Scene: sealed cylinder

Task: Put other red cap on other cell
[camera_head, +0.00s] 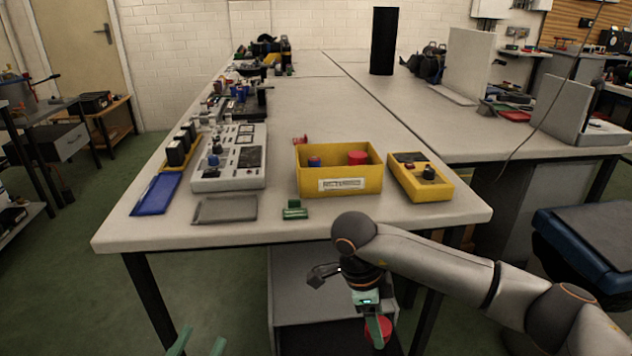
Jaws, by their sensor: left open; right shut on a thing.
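My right gripper (376,330) reaches down in front of the table's front edge, below the tabletop. It is shut on a red thing (379,332), likely the red cap, partly hidden by its green fingers. My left gripper (196,346) shows only as two green fingertips at the bottom edge; they stand apart, with nothing seen between them. The yellow bin (340,184) on the table holds a red round piece (357,158) and a small blue-and-red piece (314,161). I cannot tell which thing is the other cell.
The white table (230,236) carries a grey control panel (231,158), a blue tray (156,194), a grey plate (224,209), a green block (295,209) and a yellow control box (419,177). A black cylinder (383,42) stands farther back. The table's middle behind the bin is mostly clear.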

